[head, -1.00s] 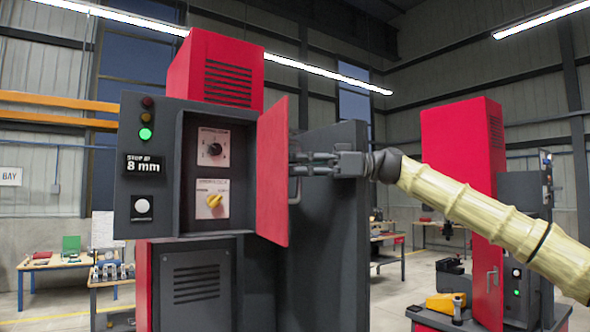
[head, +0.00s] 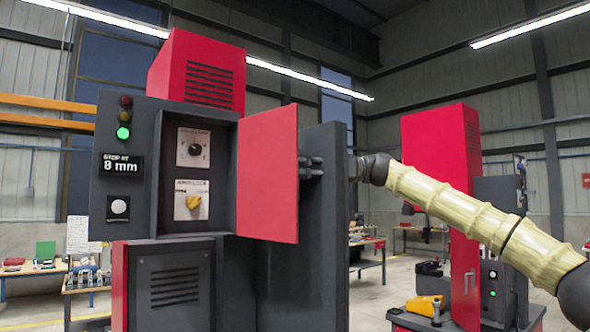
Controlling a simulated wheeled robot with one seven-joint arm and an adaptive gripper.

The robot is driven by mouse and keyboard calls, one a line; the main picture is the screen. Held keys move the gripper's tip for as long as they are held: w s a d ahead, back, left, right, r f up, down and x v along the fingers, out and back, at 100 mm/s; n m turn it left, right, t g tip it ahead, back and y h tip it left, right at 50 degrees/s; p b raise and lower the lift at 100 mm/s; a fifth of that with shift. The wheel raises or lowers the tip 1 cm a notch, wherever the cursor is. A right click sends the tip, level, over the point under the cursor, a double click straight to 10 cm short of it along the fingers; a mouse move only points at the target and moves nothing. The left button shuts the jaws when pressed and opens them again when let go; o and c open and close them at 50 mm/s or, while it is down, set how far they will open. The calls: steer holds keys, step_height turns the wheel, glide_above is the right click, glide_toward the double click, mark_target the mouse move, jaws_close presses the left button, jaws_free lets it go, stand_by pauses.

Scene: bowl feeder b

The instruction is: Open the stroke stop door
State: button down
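The red stroke stop door (head: 268,172) stands swung open on the right side of the dark control box. The recess behind it shows a black knob (head: 195,150) on an upper plate and a yellow knob (head: 192,202) on a lower plate.
A tall dark panel (head: 325,240) stands right of the door. Another red machine (head: 440,150) stands further right.

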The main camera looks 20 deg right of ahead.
steer(key=c, duration=1.5)
jaws_free()
steer(key=shift+d, duration=0.15)
steer(key=d, duration=0.4)
steer(key=s+d, duration=0.1)
steer(key=d, duration=0.3)
steer(key=s+d, duration=0.1)
steer(key=d, duration=0.3)
steer(key=shift+s+f, duration=0.1)
steer(key=shift+a, duration=0.1)
